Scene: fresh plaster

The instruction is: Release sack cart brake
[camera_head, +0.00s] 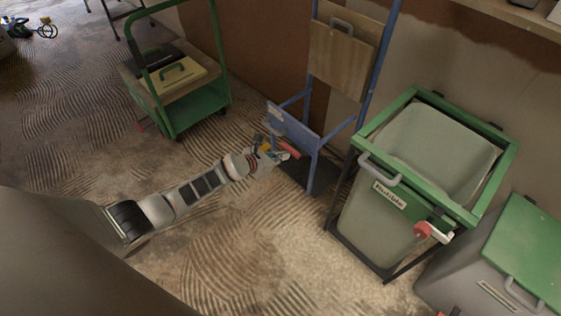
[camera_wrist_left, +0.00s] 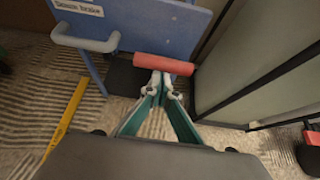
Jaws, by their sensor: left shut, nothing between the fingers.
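The blue sack cart (camera_head: 314,165) stands against the wall, with a wooden board on its upright frame. Its blue lower panel (camera_head: 292,124) carries a label, partly readable as "brake" in the left wrist view (camera_wrist_left: 78,6). A red lever grip (camera_head: 289,150) sticks out at the panel's lower edge; it lies across the upper middle of the left wrist view (camera_wrist_left: 163,64). My left gripper (camera_head: 283,156) is shut and empty. Its fingertips (camera_wrist_left: 162,78) are right by the red grip, just below it in the wrist picture; whether they touch is unclear. My right gripper is out of view.
A green bin frame (camera_head: 361,142) with a grey tub and a red-knobbed lever stands right of the cart. A grey bin with a green lid (camera_head: 525,250) is further right. A green trolley (camera_head: 197,110) stands left.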

